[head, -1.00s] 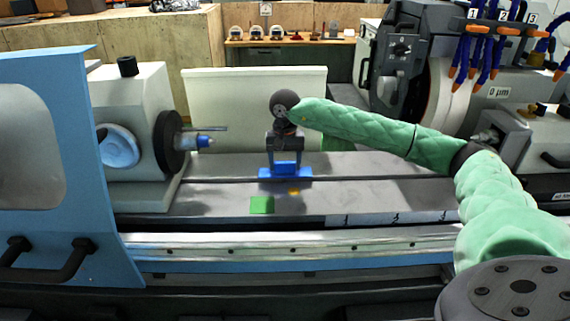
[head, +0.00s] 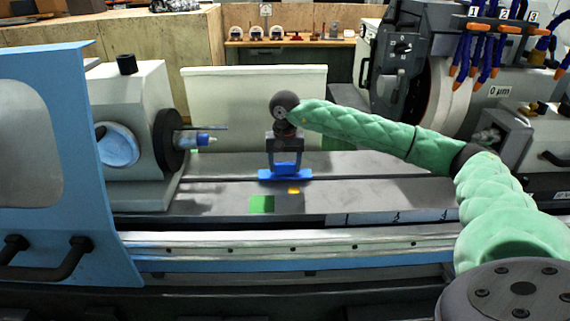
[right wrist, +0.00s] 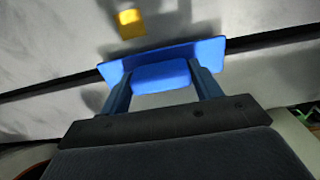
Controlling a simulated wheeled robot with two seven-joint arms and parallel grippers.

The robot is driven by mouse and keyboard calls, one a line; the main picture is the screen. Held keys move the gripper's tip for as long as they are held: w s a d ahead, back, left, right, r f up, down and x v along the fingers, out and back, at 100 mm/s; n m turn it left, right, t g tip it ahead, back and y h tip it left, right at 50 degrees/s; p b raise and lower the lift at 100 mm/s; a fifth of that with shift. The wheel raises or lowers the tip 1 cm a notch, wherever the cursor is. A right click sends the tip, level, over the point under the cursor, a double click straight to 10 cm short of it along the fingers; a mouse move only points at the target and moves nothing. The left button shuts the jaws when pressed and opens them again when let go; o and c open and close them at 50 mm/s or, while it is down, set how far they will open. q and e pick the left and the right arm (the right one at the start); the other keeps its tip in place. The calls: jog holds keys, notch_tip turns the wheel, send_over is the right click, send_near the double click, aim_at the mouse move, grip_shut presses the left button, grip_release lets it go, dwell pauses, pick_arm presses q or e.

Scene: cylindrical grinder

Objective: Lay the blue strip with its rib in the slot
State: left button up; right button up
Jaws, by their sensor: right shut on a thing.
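The blue strip (head: 286,175) is a flat plate with a raised block on top, which shows in the right wrist view (right wrist: 160,76). My right gripper (head: 285,168) points down and is shut on that block, with one finger at each side (right wrist: 162,88). The strip lies along the dark slot (head: 390,177) that runs across the grey machine table. In the right wrist view the slot (right wrist: 268,34) comes out from under both ends of the strip. The rib is hidden beneath the strip, so I cannot tell whether it sits in the slot. My left gripper is not in view.
A small yellow block (head: 294,190) and a green block (head: 261,204) lie on the table in front of the strip. The tailstock (head: 130,130) stands at the left and the grinding wheel housing (head: 430,90) at the back right. The table right of the strip is clear.

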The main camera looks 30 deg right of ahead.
aim_at(285, 163)
jog(key=shift+f+b, duration=0.5)
jog(key=shift+f, duration=0.2)
jog(key=o, duration=1.1)
notch_tip(285, 163, up, 6)
jog(key=shift+r+b, duration=0.2)
jog(key=shift+b, duration=0.9)
jog(key=shift+r, duration=0.7)
